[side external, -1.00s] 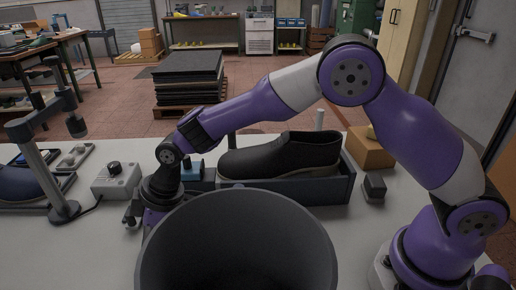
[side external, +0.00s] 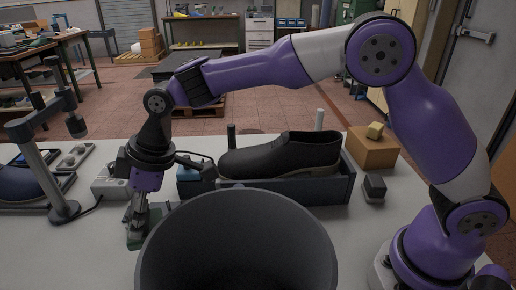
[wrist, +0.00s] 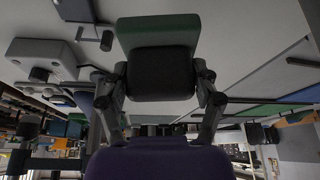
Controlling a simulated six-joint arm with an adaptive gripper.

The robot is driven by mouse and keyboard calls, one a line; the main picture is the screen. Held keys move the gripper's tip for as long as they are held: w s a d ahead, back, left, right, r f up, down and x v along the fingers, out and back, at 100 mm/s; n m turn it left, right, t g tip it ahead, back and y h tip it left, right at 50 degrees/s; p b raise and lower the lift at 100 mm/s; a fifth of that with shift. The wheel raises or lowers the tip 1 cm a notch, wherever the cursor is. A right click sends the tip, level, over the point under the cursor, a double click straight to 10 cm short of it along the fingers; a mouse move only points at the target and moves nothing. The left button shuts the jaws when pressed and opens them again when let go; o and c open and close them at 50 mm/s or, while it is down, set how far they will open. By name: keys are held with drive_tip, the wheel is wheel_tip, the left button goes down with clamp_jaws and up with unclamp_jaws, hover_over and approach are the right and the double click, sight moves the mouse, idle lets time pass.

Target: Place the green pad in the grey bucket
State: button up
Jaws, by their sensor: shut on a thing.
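The green pad (wrist: 158,32) has a green face and a black block-like body in the wrist view. My gripper (wrist: 160,78) is shut on it, with a finger on each side of the black part. In the side external view, my gripper (side external: 138,222) points down, left of the grey bucket, and a bit of the green pad (side external: 155,215) shows at its fingers. The grey bucket (side external: 160,238) stands large at the front. Its inside is dark, and its bottom is hidden. The pad's lower end is partly hidden by the fingers and the bucket rim.
A black shoe (side external: 282,158) sits in a dark tray (side external: 310,190) behind the bucket. A grey lamp-like stand (side external: 62,208) is at the left. A brown box (side external: 372,152) with a yellow block on top stands at the right.

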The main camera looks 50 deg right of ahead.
drive_tip(key=d+r, duration=0.1)
drive_tip(key=d+r+m, duration=0.1)
drive_tip(key=r, duration=0.1)
drive_tip(key=w+d+r+m, duration=0.1)
drive_tip(key=r, duration=0.1)
drive_tip(key=shift+w+d+t+h, duration=0.1)
drive_tip(key=shift+d+t+h, duration=0.2)
drive_tip(key=shift+d, duration=0.05)
drive_tip(key=s+d+r+m+t+h, duration=0.1)
drive_tip(key=s+d+r+m+h, duration=0.1)
drive_tip(key=d+r+m, duration=0.55)
drive_tip(key=s+d+r+m+t+h, duration=0.1)
drive_tip(key=s+d+r+m, duration=0.2)
drive_tip(key=d, duration=0.7)
drive_tip(key=s+a+f+n+g+y, duration=0.3)
drive_tip(key=s+a+n+g+y, duration=0.15)
drive_tip(key=s+a+n, duration=1.6)
drive_tip(key=w+d+f+m, duration=0.1)
drive_tip(key=w+d+f, duration=0.1)
drive_tip(key=w+f, duration=0.6)
drive_tip(key=shift+w+f+m, duration=0.3)
drive_tip(key=shift+w+f, duration=0.1)
drive_tip(key=shift+f, duration=1.1)
drive_tip(key=shift+d+g, duration=0.1)
drive_tip(key=shift+g, duration=0.15)
